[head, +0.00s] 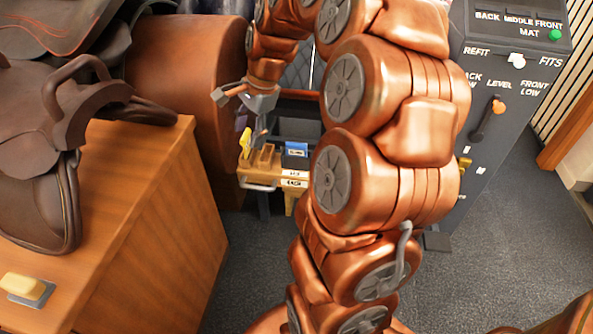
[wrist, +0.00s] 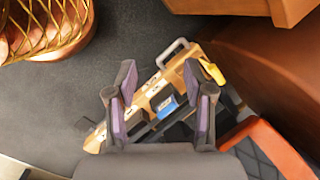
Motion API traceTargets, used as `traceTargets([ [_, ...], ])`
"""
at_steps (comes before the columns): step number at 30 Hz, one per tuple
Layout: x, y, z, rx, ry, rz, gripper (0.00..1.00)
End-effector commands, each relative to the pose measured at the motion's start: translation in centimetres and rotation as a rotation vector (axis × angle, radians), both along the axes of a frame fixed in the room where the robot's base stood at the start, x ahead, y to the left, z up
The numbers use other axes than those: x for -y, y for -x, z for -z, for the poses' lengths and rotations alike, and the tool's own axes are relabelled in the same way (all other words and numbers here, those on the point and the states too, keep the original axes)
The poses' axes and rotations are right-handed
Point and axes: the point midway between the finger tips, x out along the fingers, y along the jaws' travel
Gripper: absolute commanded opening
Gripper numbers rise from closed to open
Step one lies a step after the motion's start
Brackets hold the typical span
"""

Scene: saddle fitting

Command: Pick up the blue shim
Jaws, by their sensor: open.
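The blue shim (head: 297,149) sits in a slot of a wooden rack (head: 262,182), toward its right in the head view. In the wrist view the blue shim (wrist: 167,106) lies between my two fingers, farther off than their tips. My gripper (head: 257,122) hangs above the rack, to the left of the shim in the head view. In the wrist view my gripper (wrist: 160,78) is open, with nothing held between its purple-lined pads. My fingers hide parts of the rack.
A yellow piece (head: 245,142) stands at the rack's left end, near my gripper. A brown rounded saddle stand (head: 185,90) and a wooden cabinet (head: 150,220) with a saddle stand to the left. A grey control panel (head: 495,110) stands right. Carpet (head: 500,250) is clear.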

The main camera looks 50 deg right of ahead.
Motion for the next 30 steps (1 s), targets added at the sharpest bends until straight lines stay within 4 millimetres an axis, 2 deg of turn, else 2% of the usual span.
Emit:
traceTargets([
  [1,2.6,-0.8,3.0,0.004,-0.021,0.107,0.52],
  [3,6.0,-1.6,5.1,0.008,-0.054,0.259,0.52],
  [9,14.8,-2.1,9.9,0.018,-0.133,0.631,0.52],
  [12,17.7,-1.8,11.5,0.019,-0.159,0.752,0.52],
  [15,19.4,-1.5,12.2,0.021,-0.174,0.825,0.52],
  [18,20.1,-1.5,12.7,0.023,-0.182,0.855,0.52],
  [30,19.8,-2.5,15.7,0.022,-0.182,0.858,0.52],
])
